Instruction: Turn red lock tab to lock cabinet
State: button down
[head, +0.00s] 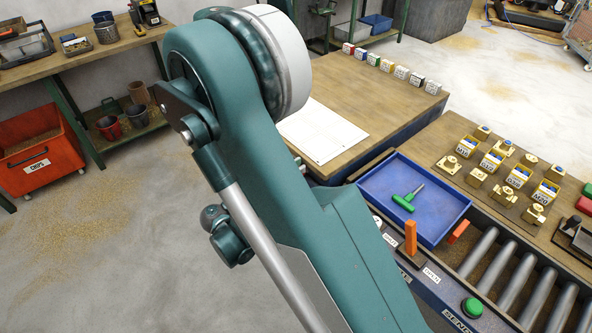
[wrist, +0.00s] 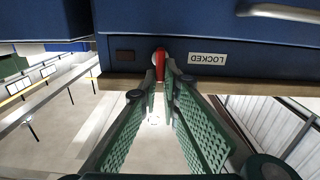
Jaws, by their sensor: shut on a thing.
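The red lock tab (wrist: 159,57) shows in the wrist view at the lower edge of the blue cabinet front (wrist: 200,25). A white label reading LOCKED (wrist: 207,58), upside down in the picture, is just right of the tab. A dark plate (wrist: 125,56) is to its left. My gripper (wrist: 161,77), with green perforated fingers, is shut on the red tab, one fingertip on each side. The fingertips hide part of the tab, and its exact angle is hard to tell. In the head view the gripper, tab and cabinet do not show.
A silver handle (wrist: 285,12) is at the cabinet's upper right in the wrist view. In the head view, a blue tray (head: 440,228) with a green-handled tool (head: 408,198) sits beside the roller conveyor (head: 510,270). An orange bin (head: 40,150) stands at left.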

jog(key=shift+n, duration=0.3)
jog(key=shift+w+a+f+n, duration=0.3)
jog(key=shift+f+n, duration=0.15)
jog(key=shift+n, duration=2.4)
jog(key=shift+w+a+f+n, duration=0.25)
jog(key=shift+f+n, duration=0.15)
jog(key=shift+n, duration=2.5)
jog(key=shift+w+a+f+n, duration=0.3)
jog(key=shift+f+n, duration=0.15)
jog(key=shift+n, duration=2.4)
jog(key=c, duration=2.6)
grip_release()
jog(key=shift+o, duration=0.2)
